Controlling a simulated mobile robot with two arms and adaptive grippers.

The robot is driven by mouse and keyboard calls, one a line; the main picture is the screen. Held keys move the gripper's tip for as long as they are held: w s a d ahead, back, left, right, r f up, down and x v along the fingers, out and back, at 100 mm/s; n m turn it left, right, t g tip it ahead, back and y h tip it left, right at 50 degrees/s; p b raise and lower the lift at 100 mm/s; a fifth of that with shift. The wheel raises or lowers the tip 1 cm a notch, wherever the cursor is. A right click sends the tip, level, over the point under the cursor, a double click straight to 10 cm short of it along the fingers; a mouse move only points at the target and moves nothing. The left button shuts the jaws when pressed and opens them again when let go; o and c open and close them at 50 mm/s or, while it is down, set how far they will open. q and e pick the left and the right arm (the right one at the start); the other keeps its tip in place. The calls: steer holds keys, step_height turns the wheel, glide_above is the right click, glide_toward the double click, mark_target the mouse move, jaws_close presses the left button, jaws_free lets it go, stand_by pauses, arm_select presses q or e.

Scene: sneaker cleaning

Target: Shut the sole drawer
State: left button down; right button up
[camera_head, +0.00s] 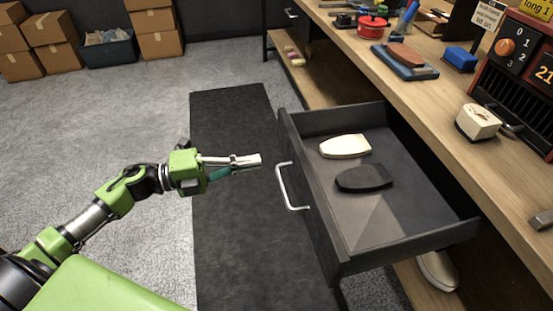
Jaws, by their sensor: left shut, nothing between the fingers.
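The sole drawer (328,230) is dark grey and stands pulled out from under the wooden workbench. Its silver bar handle (285,187) is on the front panel, which faces left. Inside lie a cream sole (345,146) and a black sole (364,178), side by side and apart. My left gripper (258,160) is shut and empty. It is in the air just left of the drawer front, near the upper end of the handle, and it looks apart from it. My right gripper is not in view.
The wooden workbench (430,110) holds a red tin (372,26), a blue brush (460,59), a white block (477,121) and a counter board. A shoe (437,270) sits on the lower shelf under the drawer. A dark mat (235,250) covers the clear floor. Boxes (55,42) stand far back.

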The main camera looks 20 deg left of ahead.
mark_target(360, 151)
arm_select(q)
steer(key=shift+x, duration=3.15)
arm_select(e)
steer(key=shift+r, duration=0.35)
arm_select(q)
steer(key=shift+w, duration=0.1)
